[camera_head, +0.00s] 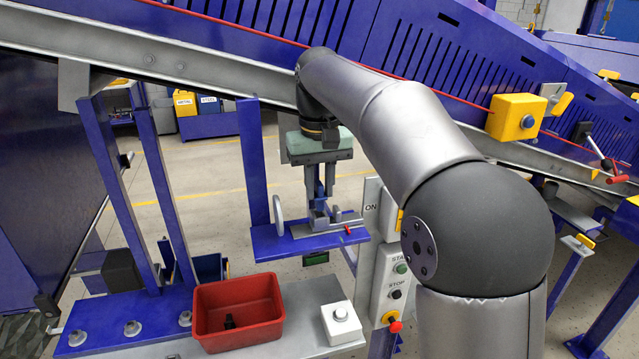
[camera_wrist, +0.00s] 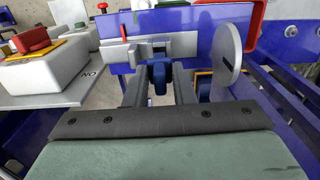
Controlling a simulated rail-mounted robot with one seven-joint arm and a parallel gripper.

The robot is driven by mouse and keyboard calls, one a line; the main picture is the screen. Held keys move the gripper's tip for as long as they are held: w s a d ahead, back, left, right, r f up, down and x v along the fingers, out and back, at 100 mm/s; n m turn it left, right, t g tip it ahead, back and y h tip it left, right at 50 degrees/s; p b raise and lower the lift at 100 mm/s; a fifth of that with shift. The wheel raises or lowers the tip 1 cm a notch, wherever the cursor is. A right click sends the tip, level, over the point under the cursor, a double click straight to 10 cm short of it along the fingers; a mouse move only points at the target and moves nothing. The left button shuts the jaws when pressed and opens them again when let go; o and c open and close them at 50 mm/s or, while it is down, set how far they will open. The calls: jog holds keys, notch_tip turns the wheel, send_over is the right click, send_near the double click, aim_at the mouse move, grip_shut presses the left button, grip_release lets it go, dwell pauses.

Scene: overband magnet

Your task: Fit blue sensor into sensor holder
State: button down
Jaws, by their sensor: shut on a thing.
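My gripper (camera_head: 320,196) points down over a small blue shelf (camera_head: 268,241) in the head view. In the wrist view my gripper (camera_wrist: 158,88) is shut on the blue sensor (camera_wrist: 157,70), which sits between the two fingertips. The grey sensor holder (camera_wrist: 170,45) is a metal bracket on the blue plate, just beyond the sensor in the wrist view. In the head view the holder (camera_head: 341,224) lies on the shelf right under the fingers. The sensor is at the holder's edge; I cannot tell whether it touches or is inside it.
A round grey disc (camera_wrist: 228,45) stands upright beside the holder. A small red part (camera_wrist: 125,33) sits on the holder's other end. A start/stop control box (camera_head: 392,272) stands right of the shelf. A red bin (camera_head: 237,312) and a white button box (camera_head: 341,324) are in front.

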aim_at(319, 199)
jog(key=c, duration=2.2)
grip_release()
jog(key=shift+f+b, duration=0.9)
jog(key=shift+f, duration=0.8)
jog(key=c, duration=1.1)
grip_release()
jog(key=shift+c, duration=0.2)
notch_tip(319, 199, up, 18)
jog(key=p, duration=0.4)
jog(key=shift+f, duration=0.25)
